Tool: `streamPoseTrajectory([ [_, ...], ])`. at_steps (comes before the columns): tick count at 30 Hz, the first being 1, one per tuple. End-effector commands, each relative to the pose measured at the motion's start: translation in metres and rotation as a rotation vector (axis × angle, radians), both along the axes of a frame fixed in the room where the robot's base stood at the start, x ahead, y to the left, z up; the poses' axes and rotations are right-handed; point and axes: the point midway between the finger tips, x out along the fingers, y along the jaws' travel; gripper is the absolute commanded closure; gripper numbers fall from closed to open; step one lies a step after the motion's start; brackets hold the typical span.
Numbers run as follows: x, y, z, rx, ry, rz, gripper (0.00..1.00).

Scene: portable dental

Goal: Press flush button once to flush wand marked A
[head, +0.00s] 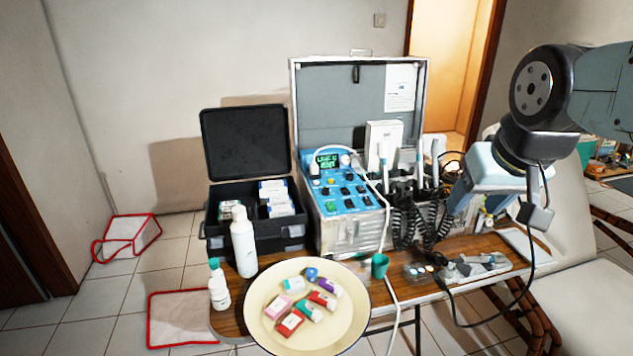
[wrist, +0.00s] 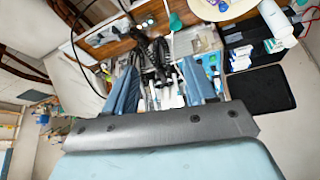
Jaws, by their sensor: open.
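The dental unit is an open metal case (head: 354,238) with a blue control panel (head: 347,197) bearing several coloured buttons and a lit green display (head: 327,160). I cannot tell which button is the flush button. Pale wands (head: 420,165) stand in holders right of the panel, with dark coiled hoses below; no letter A is readable. My gripper (head: 458,203) is to the right of the panel, apart from it. In the wrist view my gripper (wrist: 158,88) has its two blue fingers spread with nothing held; the wands and part of the blue panel (wrist: 211,62) lie beyond them.
A cream basin (head: 258,310) with small coloured boxes is at the table's front. White bottles (head: 243,243) and a black open case (head: 253,240) stand left. A green cup (head: 379,266) and a tray of small tools (head: 475,268) sit front right. A white hose crosses the panel's right side.

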Motion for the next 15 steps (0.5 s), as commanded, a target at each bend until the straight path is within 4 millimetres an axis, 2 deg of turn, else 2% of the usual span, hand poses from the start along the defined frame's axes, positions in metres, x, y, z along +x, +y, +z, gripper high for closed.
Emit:
streamPoseTrajectory([
  [2,0.0000,0.0000,0.0000,0.000,0.000,0.000,0.48],
  [15,0.0000,0.0000,0.0000,0.000,0.000,0.000,0.91],
])
